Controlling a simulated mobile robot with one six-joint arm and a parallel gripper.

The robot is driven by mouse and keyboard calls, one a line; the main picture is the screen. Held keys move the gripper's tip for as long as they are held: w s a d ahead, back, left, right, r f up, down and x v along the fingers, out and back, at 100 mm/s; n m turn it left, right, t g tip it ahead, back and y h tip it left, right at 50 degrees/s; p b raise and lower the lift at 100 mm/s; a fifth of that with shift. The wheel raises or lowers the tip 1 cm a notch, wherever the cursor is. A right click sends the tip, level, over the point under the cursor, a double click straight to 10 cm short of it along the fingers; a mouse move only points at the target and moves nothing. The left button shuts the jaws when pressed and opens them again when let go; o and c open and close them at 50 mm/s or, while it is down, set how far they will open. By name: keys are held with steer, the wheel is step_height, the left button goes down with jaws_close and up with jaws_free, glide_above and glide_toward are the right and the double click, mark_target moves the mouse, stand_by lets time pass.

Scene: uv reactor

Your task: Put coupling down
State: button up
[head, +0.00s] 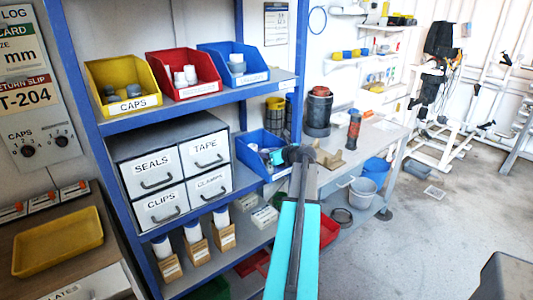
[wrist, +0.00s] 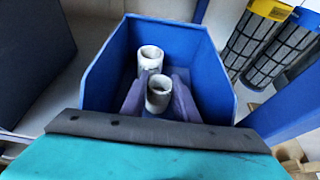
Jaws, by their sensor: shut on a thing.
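My gripper (wrist: 158,98) reaches into a blue bin (wrist: 95,75) in the wrist view. Its two dark fingers are shut on a white, ring-shaped coupling (wrist: 157,84), open end up. A second white coupling (wrist: 150,52) stands just behind it, close to the held one. I cannot tell whether the held coupling touches the bin floor. In the head view, my arm reaches to the lower blue bin (head: 246,157) on the shelf, and my gripper's fingers and the coupling are hard to make out there.
Above are yellow (head: 125,82), red (head: 181,73) and blue (head: 232,61) bins. A labelled drawer unit (head: 168,172) stands to the left. A workbench (head: 375,140) is at the right, with open floor beyond.

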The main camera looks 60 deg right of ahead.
steer(key=shift+f, duration=0.2)
steer(key=o, duration=1)
steer(key=shift+r, duration=0.1)
steer(key=b+v, duration=0.1)
steer(key=v, duration=1.1)
stand_by(0.4)
